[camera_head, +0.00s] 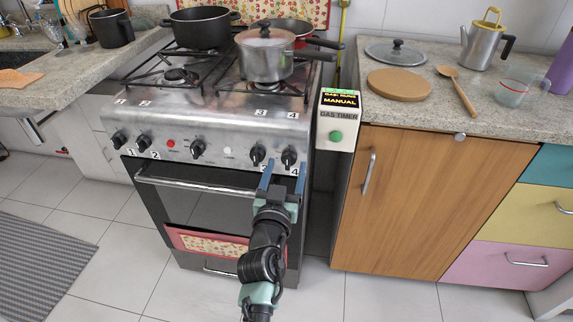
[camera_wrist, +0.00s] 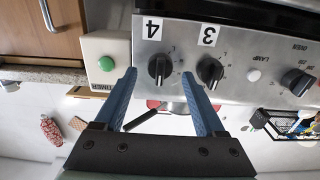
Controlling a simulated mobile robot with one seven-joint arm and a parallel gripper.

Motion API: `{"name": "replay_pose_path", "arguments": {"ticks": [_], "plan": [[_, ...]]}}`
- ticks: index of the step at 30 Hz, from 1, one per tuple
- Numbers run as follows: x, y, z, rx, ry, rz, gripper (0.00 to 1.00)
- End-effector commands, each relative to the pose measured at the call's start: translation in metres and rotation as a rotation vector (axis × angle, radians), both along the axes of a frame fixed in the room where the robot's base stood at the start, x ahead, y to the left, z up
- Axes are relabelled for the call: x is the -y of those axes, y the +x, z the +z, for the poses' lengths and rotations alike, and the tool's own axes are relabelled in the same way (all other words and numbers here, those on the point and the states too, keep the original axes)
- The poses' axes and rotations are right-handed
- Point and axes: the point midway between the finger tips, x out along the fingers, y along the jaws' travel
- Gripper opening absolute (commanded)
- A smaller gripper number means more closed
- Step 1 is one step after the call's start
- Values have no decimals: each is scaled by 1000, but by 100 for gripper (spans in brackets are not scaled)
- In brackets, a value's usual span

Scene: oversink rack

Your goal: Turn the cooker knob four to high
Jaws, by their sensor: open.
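Cooker knob four (camera_head: 289,157) is black and sits at the right end of the steel front panel. It also shows in the wrist view (camera_wrist: 160,70), next to its upside-down "4" label, with its grip bar roughly vertical. My gripper (camera_head: 283,172) is open, its two blue fingers pointing at the panel. In the wrist view my gripper (camera_wrist: 159,76) has one fingertip on each side of knob four, with gaps. I cannot tell whether the tips reach past the knob's face. Knob three (camera_wrist: 210,72) is close beside one finger.
The cooker (camera_head: 215,122) carries a lidded steel pot (camera_head: 264,55), a black pot (camera_head: 200,27) and a pan. A gas timer with a green button (camera_head: 336,136) is at its right. The oven handle (camera_head: 195,187) crosses below the knobs.

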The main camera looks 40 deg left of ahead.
Motion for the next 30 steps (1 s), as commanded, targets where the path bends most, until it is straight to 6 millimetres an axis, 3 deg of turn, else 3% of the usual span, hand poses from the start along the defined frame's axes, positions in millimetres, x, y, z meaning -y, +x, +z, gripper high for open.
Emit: {"name": "replay_pose_path", "arguments": {"ticks": [14, 26, 30], "plan": [[-6, 10, 1, -1, 1, -1, 72], [-6, 10, 0, 0, 0, -1, 0], [-6, 10, 0, 1, -1, -1, 0]]}}
